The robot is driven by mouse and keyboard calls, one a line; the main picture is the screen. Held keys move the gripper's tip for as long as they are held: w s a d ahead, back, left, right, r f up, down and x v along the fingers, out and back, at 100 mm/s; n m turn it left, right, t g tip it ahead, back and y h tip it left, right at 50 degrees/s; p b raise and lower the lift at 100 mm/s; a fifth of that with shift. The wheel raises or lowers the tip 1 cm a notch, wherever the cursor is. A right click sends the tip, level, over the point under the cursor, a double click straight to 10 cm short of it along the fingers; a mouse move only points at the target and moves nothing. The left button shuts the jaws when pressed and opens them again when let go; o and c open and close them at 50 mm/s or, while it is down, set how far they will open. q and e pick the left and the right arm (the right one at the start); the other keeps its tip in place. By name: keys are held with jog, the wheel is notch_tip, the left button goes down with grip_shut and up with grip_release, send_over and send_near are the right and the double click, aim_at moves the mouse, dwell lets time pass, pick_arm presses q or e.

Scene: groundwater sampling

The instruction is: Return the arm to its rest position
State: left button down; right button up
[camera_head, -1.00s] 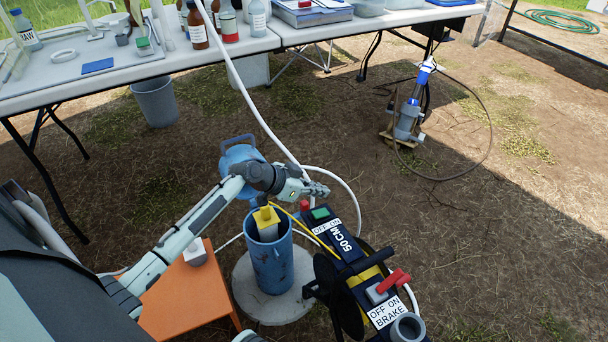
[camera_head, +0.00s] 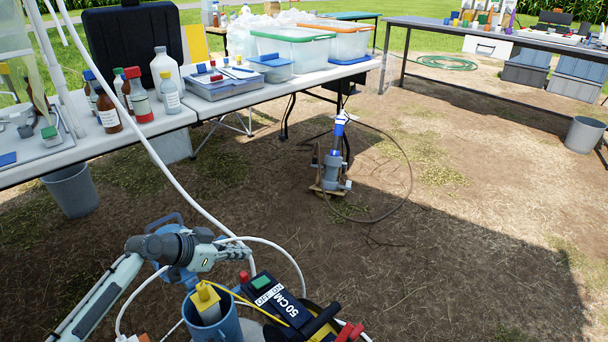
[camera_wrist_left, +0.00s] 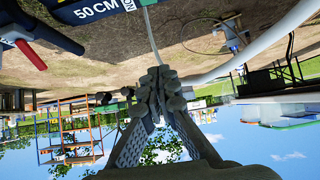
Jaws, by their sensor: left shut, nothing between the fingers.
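My left arm comes in from the lower left in the head view. Its gripper (camera_head: 238,253) is shut and empty, held above and beside the blue well casing (camera_head: 213,329) and the dark blue reel box marked 50CM (camera_head: 285,303). In the left wrist view the gripper's fingers (camera_wrist_left: 160,88) are together with nothing between them. That view is upside down, with the box label (camera_wrist_left: 98,10) at the top and sky at the bottom. A yellow-topped probe (camera_head: 206,298) stands in the casing. My right gripper does not show.
White hoses (camera_head: 150,150) loop around the arm and casing. Part of a red handle (camera_head: 350,331) shows at the bottom. A long table (camera_head: 180,118) with bottles, trays and bins stands behind. A grey-blue pump (camera_head: 332,172) with a cable stands on the ground. Open ground lies to the right.

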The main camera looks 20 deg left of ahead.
pick_arm(q)
jog(key=s+d+f+n+g+y, duration=0.2)
jog(key=s+f+g+y, duration=0.1)
jog(key=s+f, duration=0.9)
jog(key=s+d+f+n+g+y, duration=0.1)
jog(key=s+f+n+g+y, duration=0.1)
jog(key=s+f, duration=0.9)
jog(key=shift+s+d+f+n+g+y, duration=0.35)
jog(key=shift+s+g+y, duration=0.2)
jog(key=shift+s, duration=0.45)
jog(key=c, duration=2.3)
grip_release()
